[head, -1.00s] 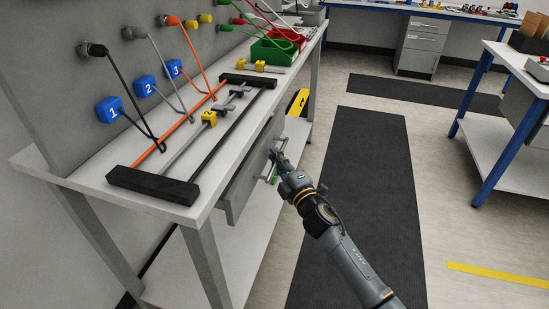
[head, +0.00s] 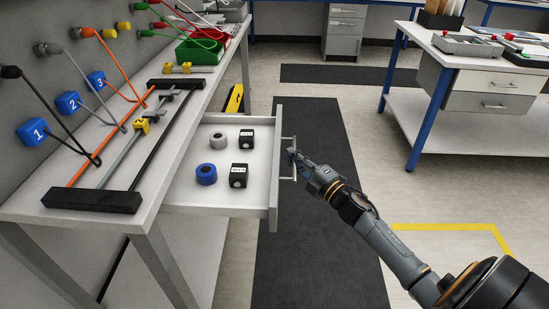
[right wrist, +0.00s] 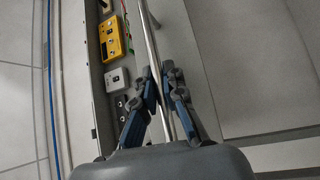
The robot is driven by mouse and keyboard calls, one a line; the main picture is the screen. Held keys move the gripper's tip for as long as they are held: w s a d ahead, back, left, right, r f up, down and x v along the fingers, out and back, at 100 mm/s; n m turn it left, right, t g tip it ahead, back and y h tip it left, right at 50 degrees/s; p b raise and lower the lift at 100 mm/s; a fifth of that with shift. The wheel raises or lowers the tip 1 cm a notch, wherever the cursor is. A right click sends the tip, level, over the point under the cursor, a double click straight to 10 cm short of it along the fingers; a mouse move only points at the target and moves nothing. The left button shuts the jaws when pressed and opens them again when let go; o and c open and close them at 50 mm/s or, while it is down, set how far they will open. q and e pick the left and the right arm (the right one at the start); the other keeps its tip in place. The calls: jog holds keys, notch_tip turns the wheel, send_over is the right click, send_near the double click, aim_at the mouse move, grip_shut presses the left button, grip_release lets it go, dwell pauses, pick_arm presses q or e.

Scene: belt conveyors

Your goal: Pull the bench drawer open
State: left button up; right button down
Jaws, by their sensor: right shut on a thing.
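The bench drawer (head: 277,190) stands pulled out from under the workbench top (head: 150,197), with its inside showing in the head view. My right gripper (head: 292,155) is at the drawer front, shut on the bar handle (head: 293,177). In the right wrist view the fingers of my right gripper (right wrist: 161,82) sit on either side of the metal handle bar (right wrist: 150,40). My left gripper is not in view.
The drawer holds a grey ring (head: 218,140), a blue ring (head: 206,174) and two black blocks (head: 246,138) (head: 239,175). A dark mat (head: 315,240) covers the floor beside it. A blue-legged table (head: 460,84) stands at the right.

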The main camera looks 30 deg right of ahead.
jog(key=shift+s+d, duration=0.6)
jog(key=shift+d, duration=0.2)
jog(key=c, duration=1.4)
grip_release()
jog(key=v, duration=1.2)
jog(key=shift+d, duration=0.1)
